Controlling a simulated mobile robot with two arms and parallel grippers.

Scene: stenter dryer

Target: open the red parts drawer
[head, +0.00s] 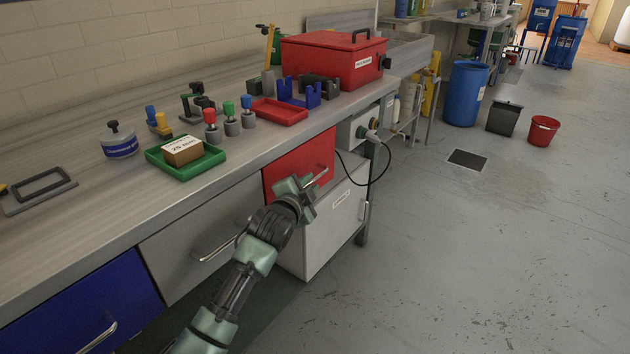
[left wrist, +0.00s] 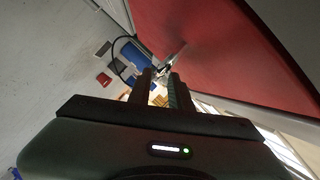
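The red parts drawer (head: 292,163) is set in the workbench front, between a grey drawer and a white cabinet. It looks shut in the head view. Its metal handle (head: 321,174) is partly hidden by my left gripper (head: 313,190), which is right in front of the drawer. In the left wrist view the red front (left wrist: 235,45) fills the upper right. The two fingers of my left gripper (left wrist: 160,88) stand a narrow gap apart there, with the silver handle (left wrist: 172,60) at their tips. I cannot tell whether they touch it. My right gripper is out of view.
A grey drawer (head: 190,235) and a blue drawer (head: 85,310) lie to the left. The white cabinet (head: 335,222) stands below and right, with a black cable (head: 385,165) beside it. Tools and trays crowd the bench top.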

